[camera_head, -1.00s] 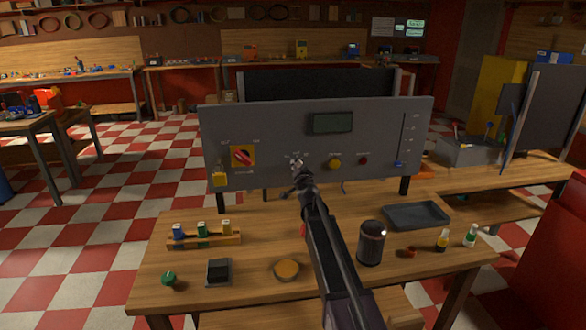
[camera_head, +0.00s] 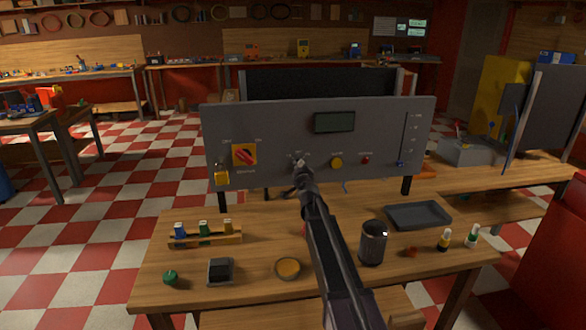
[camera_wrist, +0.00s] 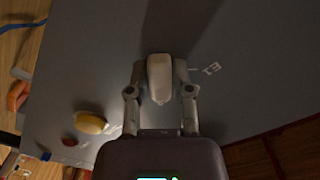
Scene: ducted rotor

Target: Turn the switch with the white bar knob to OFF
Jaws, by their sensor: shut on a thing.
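The grey control panel (camera_head: 285,130) stands upright at the back of the wooden table. In the wrist view, my gripper (camera_wrist: 159,75) has its two fingers on either side of the white bar knob (camera_wrist: 159,88), shut on it at the panel (camera_wrist: 240,60). Part of a printed label (camera_wrist: 210,69) shows beside the knob. In the head view, my gripper (camera_head: 299,163) meets the lower middle of the panel, and my arm and gripper largely hide the knob there.
A red-and-yellow rotary switch (camera_head: 244,155) and a yellow padlock (camera_head: 221,175) are at the panel's left. A yellow button (camera_head: 336,163) and red button (camera_head: 365,160) lie right of my gripper. A dark canister (camera_head: 373,243) and grey tray (camera_head: 418,215) stand on the table.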

